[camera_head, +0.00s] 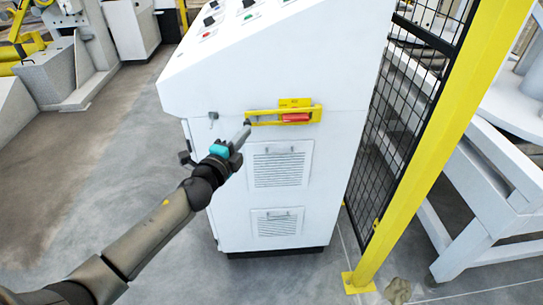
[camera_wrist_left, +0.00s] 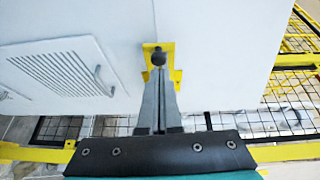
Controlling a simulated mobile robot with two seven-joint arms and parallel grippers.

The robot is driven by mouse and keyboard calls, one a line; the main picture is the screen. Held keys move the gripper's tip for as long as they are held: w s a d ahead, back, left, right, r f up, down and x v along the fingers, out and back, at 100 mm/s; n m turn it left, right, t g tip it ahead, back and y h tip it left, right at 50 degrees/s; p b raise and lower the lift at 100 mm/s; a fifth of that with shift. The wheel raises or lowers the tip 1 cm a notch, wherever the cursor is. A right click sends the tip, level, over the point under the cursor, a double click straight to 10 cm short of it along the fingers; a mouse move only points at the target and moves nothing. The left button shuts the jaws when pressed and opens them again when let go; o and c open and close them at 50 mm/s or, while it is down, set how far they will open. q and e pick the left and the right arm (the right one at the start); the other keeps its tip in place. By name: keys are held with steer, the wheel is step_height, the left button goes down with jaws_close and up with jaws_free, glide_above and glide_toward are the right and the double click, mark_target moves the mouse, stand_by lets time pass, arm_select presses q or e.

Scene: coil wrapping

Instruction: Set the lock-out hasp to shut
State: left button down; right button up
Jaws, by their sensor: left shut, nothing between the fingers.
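The lock-out hasp (camera_head: 294,103) is a yellow bracket on the side of the white cabinet, with a long yellow loop reaching left and a red block (camera_head: 296,117) at its right part. My left gripper (camera_head: 247,125) is at the loop's left end, its fingers together with nothing between them. In the left wrist view, the closed fingers (camera_wrist_left: 159,75) point at the yellow hasp (camera_wrist_left: 176,75), and a dark round knob shows at their tips. I cannot tell whether the fingertips touch the hasp. The fingers hide part of it. My right gripper is not in view.
The white cabinet (camera_head: 225,95) has two vent panels below the hasp and a sloped button panel on top. A yellow post (camera_head: 440,140) with black mesh fencing stands close to its right. The grey floor left of the cabinet is open.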

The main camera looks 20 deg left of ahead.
arm_select(q)
steer(key=shift+w+a+r, duration=0.1)
steer(key=shift+w+a, duration=0.75)
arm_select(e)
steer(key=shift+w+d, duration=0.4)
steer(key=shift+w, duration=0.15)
arm_select(q)
steer(key=shift+a, duration=0.1)
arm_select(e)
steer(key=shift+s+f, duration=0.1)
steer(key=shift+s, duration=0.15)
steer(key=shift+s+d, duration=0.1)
